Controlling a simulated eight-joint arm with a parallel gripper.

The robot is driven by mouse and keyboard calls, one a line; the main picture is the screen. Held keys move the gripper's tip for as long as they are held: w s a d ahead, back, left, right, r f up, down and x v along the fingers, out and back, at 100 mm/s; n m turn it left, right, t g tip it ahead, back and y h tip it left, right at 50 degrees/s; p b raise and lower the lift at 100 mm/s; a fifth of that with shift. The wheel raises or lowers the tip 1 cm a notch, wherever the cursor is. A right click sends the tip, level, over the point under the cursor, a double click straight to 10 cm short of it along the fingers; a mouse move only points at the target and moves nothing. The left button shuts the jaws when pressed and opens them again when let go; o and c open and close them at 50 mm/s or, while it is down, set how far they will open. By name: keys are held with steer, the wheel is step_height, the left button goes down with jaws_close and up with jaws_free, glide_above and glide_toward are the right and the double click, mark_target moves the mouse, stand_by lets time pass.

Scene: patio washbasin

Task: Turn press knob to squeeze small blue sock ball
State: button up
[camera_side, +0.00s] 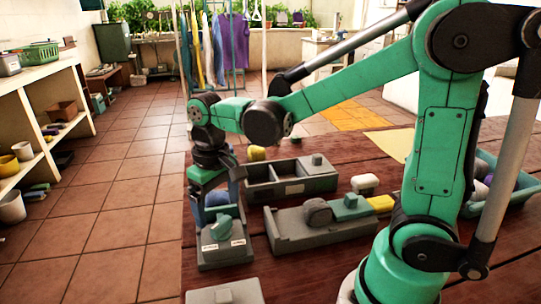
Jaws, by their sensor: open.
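My gripper (213,193) points down at the left part of the table, with its fingers apart. A small blue sock ball (217,199) shows between and just below the fingers, at the back of a grey-green press (224,257). I cannot tell whether the fingers touch the ball. A teal press knob (216,236) sits on the front part of the press, above two small white labels. The knob is in front of the gripper and apart from it. The lower fingertips are partly hidden by the press.
A grey divided box (290,185) stands behind. A long grey fixture (325,228) with a round grey part, a teal block and a yellow block lies right of the press. A teal crate (512,190) with balls is at right. A grey block (225,292) is at the front edge.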

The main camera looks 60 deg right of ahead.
mark_target(221, 222)
steer(key=shift+f, duration=1.95)
steer(key=c, duration=1.3)
steer(key=shift+m, duration=1.2)
steer(key=shift+o, duration=0.2)
steer(key=o, duration=1.3)
steer(key=shift+c, duration=0.2)
